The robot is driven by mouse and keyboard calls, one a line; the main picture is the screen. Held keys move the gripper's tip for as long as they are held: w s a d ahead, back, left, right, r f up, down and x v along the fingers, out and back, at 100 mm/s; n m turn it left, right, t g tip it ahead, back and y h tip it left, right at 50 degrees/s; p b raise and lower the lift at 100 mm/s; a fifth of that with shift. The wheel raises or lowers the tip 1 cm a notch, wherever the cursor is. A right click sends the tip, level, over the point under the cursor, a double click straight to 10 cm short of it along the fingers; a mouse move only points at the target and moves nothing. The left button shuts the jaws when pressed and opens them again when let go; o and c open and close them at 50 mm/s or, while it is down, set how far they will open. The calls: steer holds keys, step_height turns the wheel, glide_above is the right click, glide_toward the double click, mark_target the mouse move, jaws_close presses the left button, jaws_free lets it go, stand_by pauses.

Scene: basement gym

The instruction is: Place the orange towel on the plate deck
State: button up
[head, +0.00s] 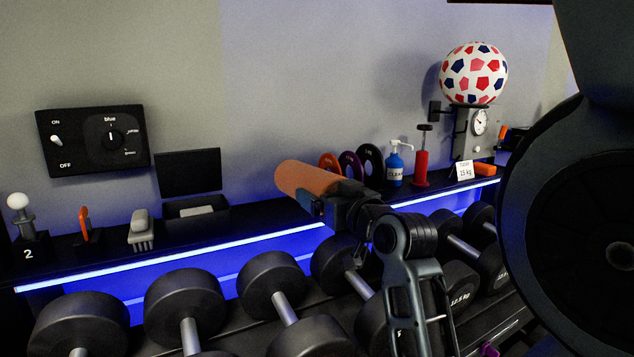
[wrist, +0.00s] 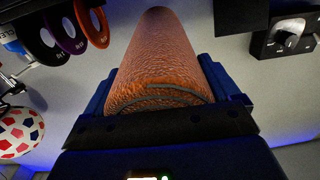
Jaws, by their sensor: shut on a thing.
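The orange towel (head: 302,180) is a rolled cylinder. My gripper (head: 334,203) is shut on its near end and holds it above the dark shelf top (head: 245,222), in front of the wall. In the wrist view the towel (wrist: 160,50) lies between the two blue fingers of my gripper (wrist: 160,88) and points away from the camera. I cannot tell which part of the shelf is the plate deck.
An open black box (head: 190,207) and a brush (head: 140,232) are left. Dumbbells (head: 185,305) line the rack below.

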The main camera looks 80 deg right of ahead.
steer(key=shift+s+a+r+p, duration=0.35)
steer(key=shift+s+a+p, duration=0.25)
steer(key=shift+p, duration=0.5)
steer(key=shift+f+p+v, duration=0.1)
steer(key=shift+p+v, duration=0.45)
steer(key=shift+v, duration=0.15)
steer(key=shift+f+p+v, duration=0.15)
steer(key=shift+p+v, duration=0.35)
steer(key=shift+v, duration=0.15)
